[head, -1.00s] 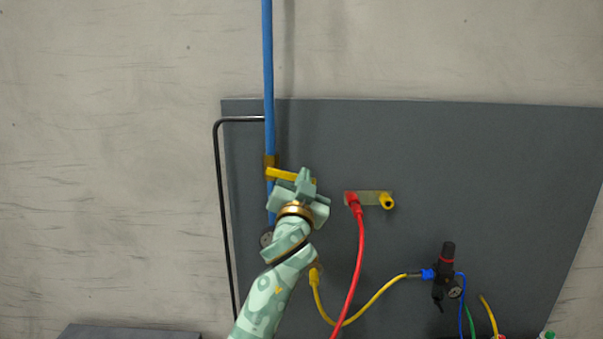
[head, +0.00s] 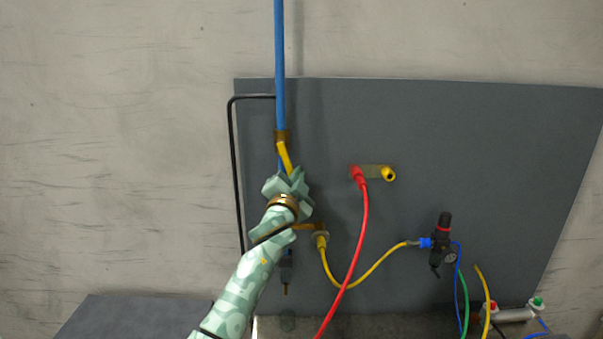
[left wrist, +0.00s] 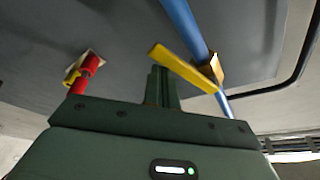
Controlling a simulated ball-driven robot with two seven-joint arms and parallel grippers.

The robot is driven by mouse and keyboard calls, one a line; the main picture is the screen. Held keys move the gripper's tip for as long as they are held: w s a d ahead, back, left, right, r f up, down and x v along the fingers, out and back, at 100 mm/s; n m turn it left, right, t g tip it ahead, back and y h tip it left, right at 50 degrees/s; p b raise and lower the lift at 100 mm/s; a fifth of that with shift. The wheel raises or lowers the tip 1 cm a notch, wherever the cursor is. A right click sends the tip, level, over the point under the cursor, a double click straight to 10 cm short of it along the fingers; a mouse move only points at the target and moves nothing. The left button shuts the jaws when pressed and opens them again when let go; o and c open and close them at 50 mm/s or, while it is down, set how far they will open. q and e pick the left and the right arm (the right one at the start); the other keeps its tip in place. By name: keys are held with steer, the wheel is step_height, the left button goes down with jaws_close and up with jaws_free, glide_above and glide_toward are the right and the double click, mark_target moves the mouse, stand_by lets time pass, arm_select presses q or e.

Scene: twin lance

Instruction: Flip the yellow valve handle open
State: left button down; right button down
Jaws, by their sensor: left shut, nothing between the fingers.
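The yellow valve handle (head: 285,154) slopes steeply down and slightly right from the brass valve body (head: 281,134) on the blue pipe (head: 280,60). It lies close to the pipe's line but still at an angle to it. My left gripper (head: 290,180) is at the handle's lower end and hides its tip in the head view. In the left wrist view the handle (left wrist: 184,68) crosses just beyond my shut, empty fingers (left wrist: 162,85). They are beside it or touching it; I cannot tell which. My right gripper is not in view.
A red hose (head: 362,220) hangs from a fitting beside a yellow plug (head: 389,174), right of my gripper. A yellow hose (head: 373,273) runs to a black regulator (head: 442,240). A black rail (head: 233,160) is at left. The grey panel's (head: 480,140) upper right is clear.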

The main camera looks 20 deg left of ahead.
arm_select(q)
steer(key=shift+s+a+f+p, duration=0.2)
steer(key=shift+a, duration=0.4)
steer(key=shift+s+a+f+p, duration=0.2)
steer(key=shift+a, duration=0.35)
steer(key=shift+f, duration=0.1)
